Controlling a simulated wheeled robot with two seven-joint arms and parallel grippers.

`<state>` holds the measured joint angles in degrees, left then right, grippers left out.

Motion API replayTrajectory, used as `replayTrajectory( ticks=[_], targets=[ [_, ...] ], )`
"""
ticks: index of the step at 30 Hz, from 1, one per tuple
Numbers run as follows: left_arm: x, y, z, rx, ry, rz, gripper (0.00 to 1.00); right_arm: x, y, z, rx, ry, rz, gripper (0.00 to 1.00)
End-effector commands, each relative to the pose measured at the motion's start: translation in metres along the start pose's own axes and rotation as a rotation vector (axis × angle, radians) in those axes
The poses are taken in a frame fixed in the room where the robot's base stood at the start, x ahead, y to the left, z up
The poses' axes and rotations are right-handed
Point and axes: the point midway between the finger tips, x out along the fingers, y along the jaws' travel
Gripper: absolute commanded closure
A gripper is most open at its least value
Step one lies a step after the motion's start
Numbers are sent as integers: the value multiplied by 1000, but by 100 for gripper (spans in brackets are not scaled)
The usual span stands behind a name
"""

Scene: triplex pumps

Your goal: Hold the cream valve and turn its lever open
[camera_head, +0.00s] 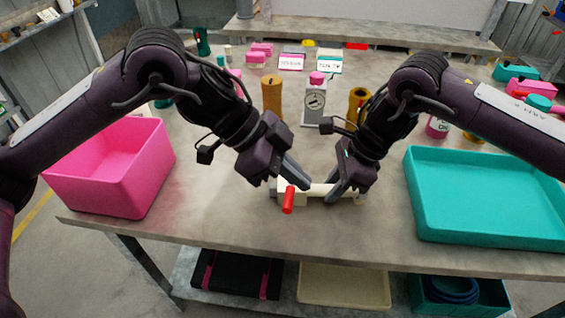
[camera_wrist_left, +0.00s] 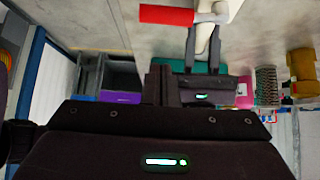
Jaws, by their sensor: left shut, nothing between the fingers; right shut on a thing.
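The cream valve (camera_head: 318,190) lies on the table near its front edge, in the middle of the head view. Its red lever (camera_head: 288,200) is on the valve's left part and points toward the front edge. My right gripper (camera_head: 334,196) is shut on the valve's body, right of the lever. My left gripper (camera_head: 303,185) is shut and empty, with its fingertips just behind the valve near the lever. In the left wrist view the red lever (camera_wrist_left: 168,15) and the cream valve (camera_wrist_left: 208,30) show at the top. Whether my left fingers touch the valve cannot be told.
A pink bin (camera_head: 110,170) stands at the left and a teal tray (camera_head: 480,237) at the right. A wooden cylinder (camera_head: 272,95), a grey gauge block (camera_head: 314,103) and several small coloured things stand behind the arms. The table's front edge (camera_head: 330,258) is close to the valve.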

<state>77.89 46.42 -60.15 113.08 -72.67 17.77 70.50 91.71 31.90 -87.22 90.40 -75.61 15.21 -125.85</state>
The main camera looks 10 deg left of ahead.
Motion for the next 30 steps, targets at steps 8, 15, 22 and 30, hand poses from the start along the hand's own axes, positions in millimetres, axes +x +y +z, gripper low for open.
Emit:
replayTrajectory(
  ticks=[8, 15, 22, 30],
  targets=[
    [43, -2, 8, -3, -1, -5, 100, -1, 0, 1, 0, -1, -2, 100],
    [28, 0, 31, 0, 1, -2, 100, -1, 0, 0, 0, -1, -1, 100],
    [26, 0, 34, 2, 2, 0, 100, -1, 0, 0, 0, -1, -1, 100],
    [26, 0, 34, 2, 2, 0, 100, -1, 0, 0, 0, -1, -1, 100]
  ],
)
